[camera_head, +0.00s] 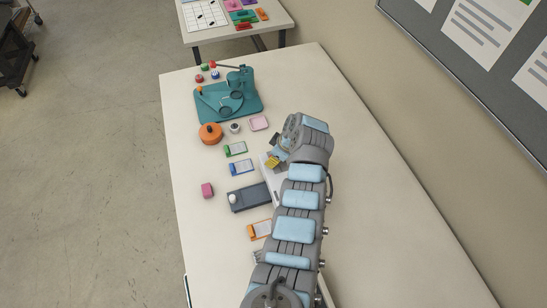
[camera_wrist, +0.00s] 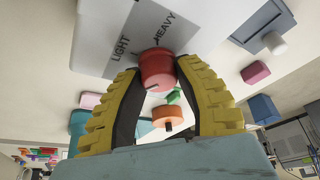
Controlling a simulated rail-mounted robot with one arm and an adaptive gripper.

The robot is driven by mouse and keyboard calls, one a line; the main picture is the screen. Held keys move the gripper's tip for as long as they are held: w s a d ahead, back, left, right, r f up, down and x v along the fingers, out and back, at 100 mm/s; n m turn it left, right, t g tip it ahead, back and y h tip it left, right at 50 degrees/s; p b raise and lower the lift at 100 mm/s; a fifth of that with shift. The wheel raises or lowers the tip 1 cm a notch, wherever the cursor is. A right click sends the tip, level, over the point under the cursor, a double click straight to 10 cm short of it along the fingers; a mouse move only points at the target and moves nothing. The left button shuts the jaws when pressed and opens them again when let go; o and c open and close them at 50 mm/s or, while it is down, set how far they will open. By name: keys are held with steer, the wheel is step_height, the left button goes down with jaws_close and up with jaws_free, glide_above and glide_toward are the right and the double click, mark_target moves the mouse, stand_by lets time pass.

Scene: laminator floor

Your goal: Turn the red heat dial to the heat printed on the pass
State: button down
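The red dial (camera_wrist: 157,68) stands on a pale panel (camera_wrist: 105,30) printed LIGHT and HEAVY in the wrist view. A short dark mark shows on the dial's near edge. My gripper (camera_wrist: 158,72) has its two yellow, dark-padded fingers on either side of the dial, with both tips against its sides. In the head view, my gripper (camera_head: 275,161) is over the white machine (camera_head: 268,174), and my arm hides the dial there. Small cards with green (camera_head: 236,149), blue (camera_head: 241,168) and orange (camera_head: 260,230) ends lie on the table; their print is too small to read.
A dark grey block (camera_head: 258,192) with a white knob lies left of my arm. An orange round pot (camera_head: 210,133), a pink block (camera_head: 207,190) and a teal fixture (camera_head: 245,98) stand on the table (camera_head: 390,210). The table's right side is clear beside the wall.

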steer(key=shift+m, duration=0.3)
steer(key=shift+d+m+t+p, duration=0.1)
steer(key=shift+m+t+p, duration=0.2)
steer(key=shift+m+p, duration=0.25)
steer(key=m+p, duration=0.1)
steer(key=m, duration=0.1)
steer(key=m+t+h+p, duration=0.1)
steer(key=m, duration=0.1)
steer(key=shift+s+h, duration=0.1)
steer(key=shift+h, duration=0.2)
steer(key=m+h+p, duration=0.1)
steer(key=m, duration=0.2)
steer(key=m+h+p, duration=0.1)
steer(key=m, duration=0.2)
steer(key=shift+f+t, duration=0.15)
steer(key=shift+t, duration=0.25)
steer(key=shift+m, duration=0.25)
steer(key=c, duration=0.7)
jaws_free()
steer(key=shift+r, duration=0.2)
